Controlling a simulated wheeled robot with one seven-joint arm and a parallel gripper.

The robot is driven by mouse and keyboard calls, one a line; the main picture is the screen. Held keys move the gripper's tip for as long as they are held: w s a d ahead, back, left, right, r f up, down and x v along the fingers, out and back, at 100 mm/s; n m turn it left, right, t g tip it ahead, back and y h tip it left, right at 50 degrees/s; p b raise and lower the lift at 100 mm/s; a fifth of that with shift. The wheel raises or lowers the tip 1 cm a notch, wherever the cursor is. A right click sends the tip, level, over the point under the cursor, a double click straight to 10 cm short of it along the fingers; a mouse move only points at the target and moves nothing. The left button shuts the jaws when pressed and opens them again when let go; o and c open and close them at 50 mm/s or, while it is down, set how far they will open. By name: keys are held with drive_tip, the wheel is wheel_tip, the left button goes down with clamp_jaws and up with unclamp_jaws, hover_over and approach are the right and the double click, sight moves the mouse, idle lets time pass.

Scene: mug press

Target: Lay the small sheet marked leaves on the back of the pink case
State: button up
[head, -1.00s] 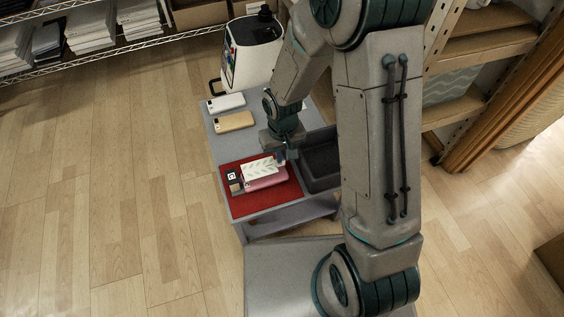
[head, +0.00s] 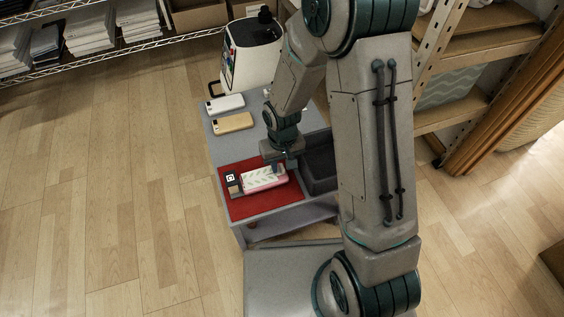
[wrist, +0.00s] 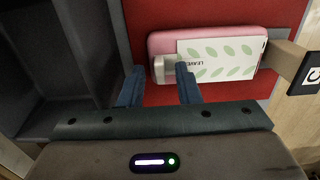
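The white sheet (wrist: 222,60) printed with green leaves and the word LEAVES lies over the back of the pink case (wrist: 162,41). It covers most of the case, with pink showing at the left end and along the top. The case rests on a red mat (wrist: 200,14); in the head view the sheet (head: 262,178) looks flat on it. My gripper (wrist: 159,86) is open, its two blue fingers apart. One finger overlaps the sheet's left edge in the wrist view; whether it touches cannot be told. A grey piece at the case's left end is partly hidden by that finger.
A dark tray (head: 318,165) stands right beside the mat. A brown block (wrist: 286,58) with a black-and-white marker sits at the case's far end. A white phone case (head: 225,103), a tan one (head: 233,122) and a mug press (head: 252,52) are further back.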

wheel_tip(320, 180, up, 12)
drive_tip(key=p, duration=0.5)
drive_tip(key=s+d+r+m+t, duration=0.1)
drive_tip(key=s+d+r+m, duration=0.2)
drive_tip(key=s+d+r, duration=0.8)
wheel_tip(320, 180, up, 4)
drive_tip(key=shift+s+d+f, duration=0.1)
drive_tip(key=shift+s+d, duration=0.2)
drive_tip(key=shift+s, duration=0.25)
